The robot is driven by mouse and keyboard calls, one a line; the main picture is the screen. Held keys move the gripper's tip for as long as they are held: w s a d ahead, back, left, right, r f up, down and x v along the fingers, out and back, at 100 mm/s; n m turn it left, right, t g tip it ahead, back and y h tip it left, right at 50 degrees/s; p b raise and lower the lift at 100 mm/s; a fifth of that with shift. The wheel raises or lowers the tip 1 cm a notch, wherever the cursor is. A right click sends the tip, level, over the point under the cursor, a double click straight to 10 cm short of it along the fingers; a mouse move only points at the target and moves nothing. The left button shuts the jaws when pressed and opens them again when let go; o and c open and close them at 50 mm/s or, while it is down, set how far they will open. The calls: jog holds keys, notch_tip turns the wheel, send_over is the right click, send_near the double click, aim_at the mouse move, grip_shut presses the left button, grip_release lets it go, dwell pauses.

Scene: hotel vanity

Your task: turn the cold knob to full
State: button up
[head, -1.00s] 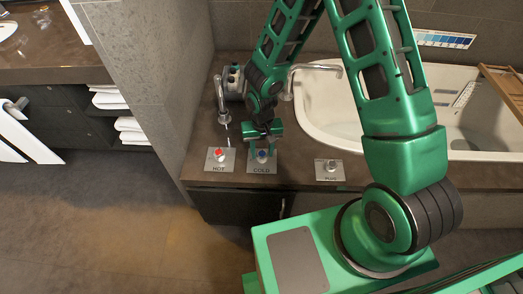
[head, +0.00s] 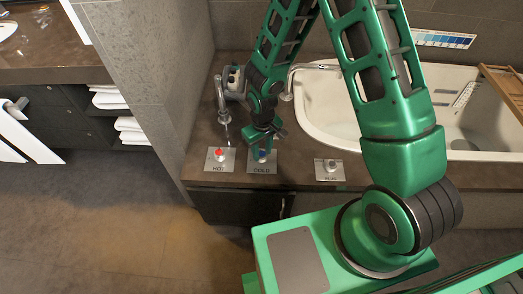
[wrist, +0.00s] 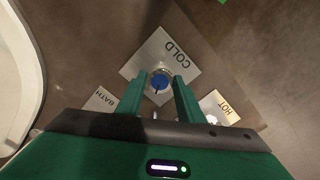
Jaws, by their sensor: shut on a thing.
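The cold knob (wrist: 159,80) has a blue top with a dark pointer line and stands on a plate (wrist: 138,66) marked COLD. In the wrist view it sits between the fingertips of my gripper (wrist: 161,82), which is shut on it from both sides. In the head view my gripper (head: 262,152) reaches down over the cold knob (head: 262,156), which is partly hidden by the fingers. The COLD plate (head: 262,168) lies on the dark counter (head: 300,165).
The red hot knob (head: 219,155) stands just left of the cold one. A third knob (head: 330,165) is on a plate to the right. A tap (head: 222,105) and a curved spout (head: 315,67) rise behind, with the bathtub (head: 320,110) at the right.

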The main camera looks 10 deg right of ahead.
aim_at(263, 153)
jog(key=n, duration=1)
jog(key=shift+n, duration=0.3)
jog(key=shift+w+d+n, duration=0.1)
jog(key=shift+n, duration=0.9)
jog(key=o, duration=1.1)
jog(key=shift+r, duration=0.15)
notch_tip(263, 153, up, 10)
jog(key=shift+r, duration=0.25)
